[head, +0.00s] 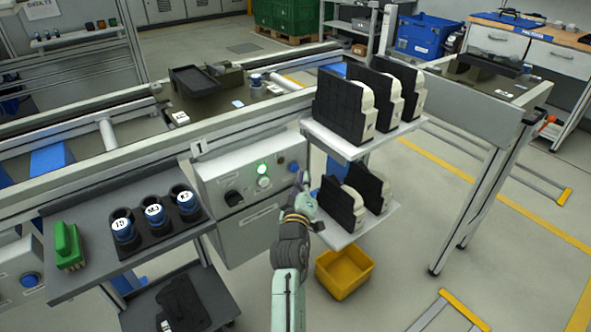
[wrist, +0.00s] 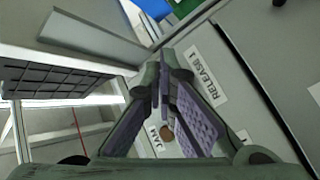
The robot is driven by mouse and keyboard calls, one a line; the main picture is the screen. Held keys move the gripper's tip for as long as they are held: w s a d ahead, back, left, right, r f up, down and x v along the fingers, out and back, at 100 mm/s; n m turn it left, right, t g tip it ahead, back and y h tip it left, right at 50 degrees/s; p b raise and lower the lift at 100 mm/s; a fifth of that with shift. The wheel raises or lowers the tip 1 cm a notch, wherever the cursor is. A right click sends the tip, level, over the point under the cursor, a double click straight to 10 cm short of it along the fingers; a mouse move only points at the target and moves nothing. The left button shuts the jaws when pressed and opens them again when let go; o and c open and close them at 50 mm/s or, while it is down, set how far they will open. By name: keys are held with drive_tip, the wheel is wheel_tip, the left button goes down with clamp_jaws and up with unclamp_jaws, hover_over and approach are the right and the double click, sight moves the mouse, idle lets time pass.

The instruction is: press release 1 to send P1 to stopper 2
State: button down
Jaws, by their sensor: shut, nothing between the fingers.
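The grey control box (head: 250,170) stands below the conveyor rail by a "1" plate. I cannot tell whether the fingertips touch anything. A dark pallet (head: 228,94) sits on the conveyor; its P1 mark is not readable.
A two-level rack (head: 345,150) with black and white parts stands close right of my gripper. A yellow bin (head: 343,273) is below it. Floor at right is mostly clear.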

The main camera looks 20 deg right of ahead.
drive_tip(key=shift+w+f, duration=0.1)
drive_tip(key=shift+w, duration=0.05)
idle(0.7)
drive_tip(key=shift+w+a+b, duration=0.1)
drive_tip(key=shift+w+b, duration=0.15)
drive_tip(key=shift+b, duration=0.05)
drive_tip(key=shift+w+a+b, duration=0.2)
drive_tip(key=shift+w+b, duration=0.15)
drive_tip(key=shift+w, duration=0.1)
idle(0.6)
idle(0.5)
drive_tip(key=shift+s+d+p, duration=0.25)
drive_tip(key=shift+s+p, duration=0.45)
drive_tip(key=shift+s, duration=0.15)
